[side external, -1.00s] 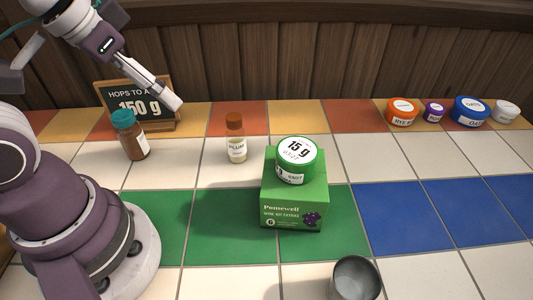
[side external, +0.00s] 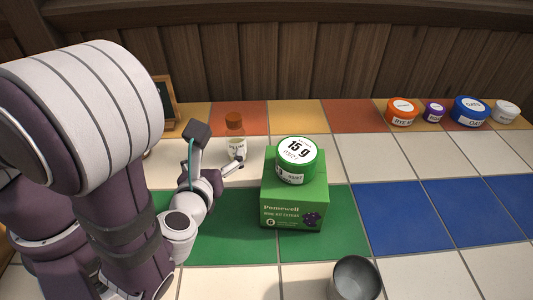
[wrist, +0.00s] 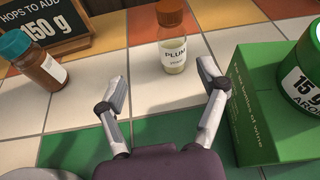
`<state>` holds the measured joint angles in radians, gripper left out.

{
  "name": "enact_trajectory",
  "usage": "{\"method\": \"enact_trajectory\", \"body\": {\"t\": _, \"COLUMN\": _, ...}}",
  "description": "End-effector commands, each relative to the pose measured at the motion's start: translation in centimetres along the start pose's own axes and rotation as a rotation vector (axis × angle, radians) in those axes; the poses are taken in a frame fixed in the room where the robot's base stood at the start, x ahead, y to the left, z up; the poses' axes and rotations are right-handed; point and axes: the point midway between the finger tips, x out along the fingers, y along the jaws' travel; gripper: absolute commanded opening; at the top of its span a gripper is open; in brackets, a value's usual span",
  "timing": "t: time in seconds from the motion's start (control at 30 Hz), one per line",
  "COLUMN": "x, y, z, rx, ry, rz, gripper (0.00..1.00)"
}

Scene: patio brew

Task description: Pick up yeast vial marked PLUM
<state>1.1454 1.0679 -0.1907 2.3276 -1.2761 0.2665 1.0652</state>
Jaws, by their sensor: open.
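The yeast vial marked PLUM (side external: 236,137) stands upright on the white tiles, with an orange-brown cap and a pale label. In the wrist view the vial (wrist: 173,48) stands just beyond my fingertips, roughly centred between them and slightly to the right. My gripper (wrist: 164,88) is open and empty, with its two fingers spread. In the side view my gripper (side external: 222,158) is low, close to the front of the vial, and partly hidden by my arm.
A green box (side external: 292,204) with a green-lidded 15 g tub (side external: 296,160) on top stands close right of my gripper. A brown bottle with teal cap (wrist: 33,65) and a chalkboard (wrist: 48,31) are at left. A metal cup (side external: 355,278) is in front. Several tubs (side external: 470,111) stand far right.

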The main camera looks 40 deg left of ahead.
Motion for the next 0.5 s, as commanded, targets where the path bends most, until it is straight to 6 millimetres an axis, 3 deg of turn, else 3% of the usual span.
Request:
{"method": "enact_trajectory", "body": {"t": 0.17, "x": 0.1, "y": -0.8, "z": -0.6, "rx": 0.163, "ry": -0.062, "rz": -0.1, "gripper": 0.73}}
{"method": "enact_trajectory", "body": {"t": 0.5, "x": 5.3, "y": -1.2, "z": -0.1, "rx": 0.158, "ry": -0.063, "rz": -0.094, "gripper": 0.73}}
